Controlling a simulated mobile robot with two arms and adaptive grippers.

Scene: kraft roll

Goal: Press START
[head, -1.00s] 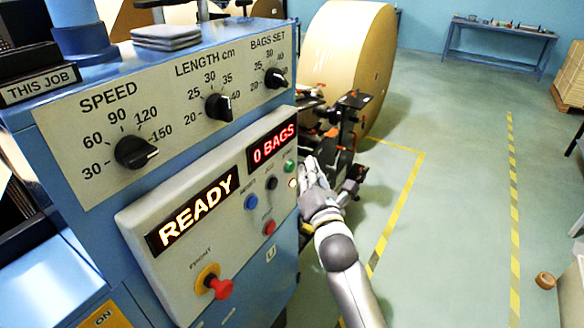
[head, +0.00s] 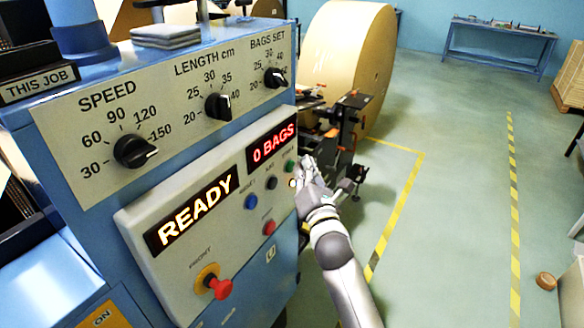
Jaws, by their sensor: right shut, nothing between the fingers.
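A grey control panel (head: 190,270) on a blue machine carries small buttons. The green button (head: 290,165) is at its upper right, just below the red "0 BAGS" display (head: 272,144); its label is too small to read surely. My right gripper (head: 300,174) is shut and empty, with its fingertips close beside the green button at the panel's right edge. I cannot tell whether they touch it. A lit display (head: 191,216) reads READY. My left gripper is not in view.
Near the green button are a black button (head: 272,183), a blue button (head: 251,202) and a red button (head: 269,228). A red knob (head: 220,288) on a yellow base sticks out below. A large kraft roll (head: 345,60) stands behind. The floor at right is mostly clear.

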